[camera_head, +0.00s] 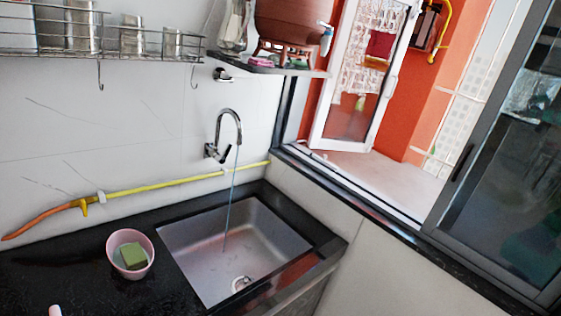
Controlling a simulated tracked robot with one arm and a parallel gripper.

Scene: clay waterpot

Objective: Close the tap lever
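A chrome gooseneck tap (231,115) comes out of the white wall above the sink. Its small lever (211,151) is at the wall end, left of the spout; its exact angle is too small to tell. A thin bluish stream of water (230,205) falls from the spout into the steel sink (205,262). A brown clay pot (290,22) stands on a small stand on the shelf at upper right, with a small white and blue tap (326,40) on its right side. My gripper is not clearly in view.
A pink bowl with a green block (133,257) stands on the black counter (60,265) left of the sink. A yellow and orange hose (140,189) runs along the wall. A wire rack (100,45) hangs at upper left. An open window (365,75) is at right.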

